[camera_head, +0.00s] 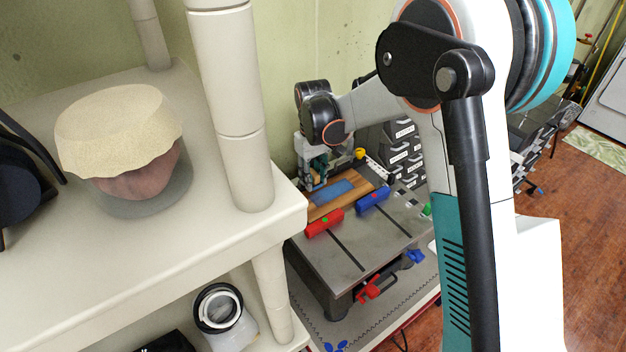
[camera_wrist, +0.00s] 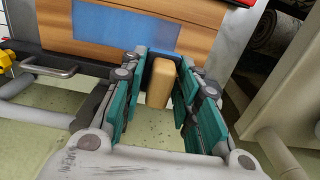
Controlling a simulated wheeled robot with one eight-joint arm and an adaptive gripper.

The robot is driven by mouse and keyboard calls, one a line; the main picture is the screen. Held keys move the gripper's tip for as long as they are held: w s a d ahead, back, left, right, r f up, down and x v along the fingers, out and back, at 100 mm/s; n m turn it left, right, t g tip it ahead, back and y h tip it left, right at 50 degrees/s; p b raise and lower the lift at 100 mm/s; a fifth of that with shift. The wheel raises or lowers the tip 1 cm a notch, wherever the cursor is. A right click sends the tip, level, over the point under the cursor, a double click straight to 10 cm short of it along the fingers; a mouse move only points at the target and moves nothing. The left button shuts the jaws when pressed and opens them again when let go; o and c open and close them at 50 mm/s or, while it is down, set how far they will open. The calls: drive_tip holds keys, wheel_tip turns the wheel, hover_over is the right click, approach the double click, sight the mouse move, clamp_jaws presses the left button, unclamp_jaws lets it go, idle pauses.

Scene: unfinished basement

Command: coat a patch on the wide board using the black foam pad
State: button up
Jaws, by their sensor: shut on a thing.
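The wide board (camera_head: 372,178) is wood-brown and lies flat on the grey bench, with a blue patch (camera_head: 333,192) across part of it. In the wrist view the board (camera_wrist: 203,40) fills the top, and the blue patch (camera_wrist: 110,28) reaches its near edge. My gripper (camera_head: 314,178) is over the board's far left end in the head view. In the wrist view my gripper (camera_wrist: 167,72) is shut on the foam pad's tan handle (camera_wrist: 159,84). The pad's dark part shows beside the board's edge; I cannot tell whether it touches.
A red block (camera_head: 324,223) and a blue block (camera_head: 372,200) sit along the board's near side. Stacked dark boxes (camera_head: 402,150) stand behind to the right. The bench's near top (camera_head: 365,245) is clear. A cream shelf (camera_head: 240,225) stands close at left.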

sight(314, 173)
drive_tip(key=shift+s+d+r+p, duration=0.1)
drive_tip(key=shift+r+p, duration=0.55)
drive_tip(key=shift+r, duration=1.15)
